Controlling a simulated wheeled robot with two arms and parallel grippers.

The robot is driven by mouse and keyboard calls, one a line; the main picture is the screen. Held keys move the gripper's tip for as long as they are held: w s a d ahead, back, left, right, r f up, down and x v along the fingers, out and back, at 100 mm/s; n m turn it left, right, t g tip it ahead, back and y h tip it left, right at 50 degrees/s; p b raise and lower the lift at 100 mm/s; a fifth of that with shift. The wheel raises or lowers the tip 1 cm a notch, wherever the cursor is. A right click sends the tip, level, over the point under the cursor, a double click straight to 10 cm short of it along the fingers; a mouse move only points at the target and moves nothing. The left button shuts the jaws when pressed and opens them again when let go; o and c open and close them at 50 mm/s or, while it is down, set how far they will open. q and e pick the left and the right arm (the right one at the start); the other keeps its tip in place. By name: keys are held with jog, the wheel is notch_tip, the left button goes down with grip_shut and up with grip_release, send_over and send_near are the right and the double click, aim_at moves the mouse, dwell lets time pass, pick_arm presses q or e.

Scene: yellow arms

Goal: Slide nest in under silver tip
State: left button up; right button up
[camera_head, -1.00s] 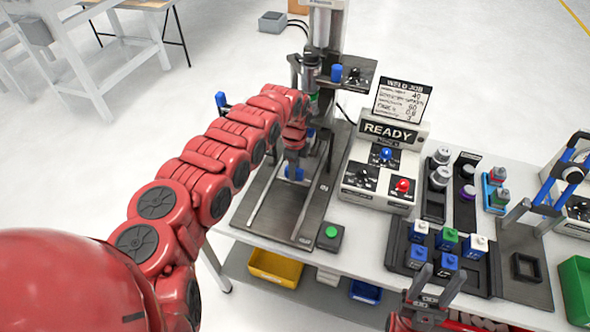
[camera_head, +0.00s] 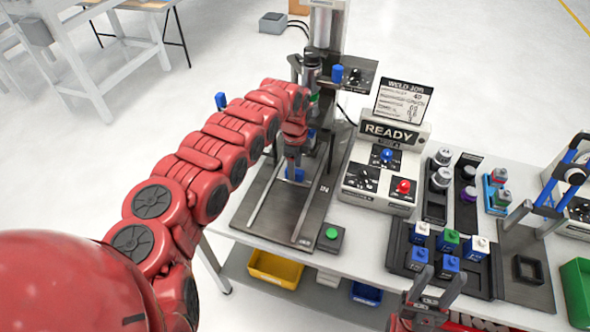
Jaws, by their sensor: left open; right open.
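The silver tip sits at the lower end of the grey cylindrical press head (camera_head: 312,70) on the upright column; the tip itself is hidden behind my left arm. Under it a dark base plate (camera_head: 318,205) carries two pale rails. A small blue piece (camera_head: 296,174), perhaps part of the nest, shows between the rails at my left gripper (camera_head: 293,168). The nest itself is mostly hidden by the gripper. My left gripper points down there; whether it touches the piece I cannot tell. My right gripper (camera_head: 433,287) is open and empty at the front edge, below the black tray.
A control box (camera_head: 383,170) reading READY stands right of the press. A green button (camera_head: 331,237) is in front. A black tray (camera_head: 415,262) holds blue, green and white blocks. Yellow (camera_head: 274,268) and blue bins sit on the lower shelf.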

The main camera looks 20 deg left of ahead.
pick_arm(q)
notch_tip(320, 180, up, 16)
jog(key=b, duration=0.4)
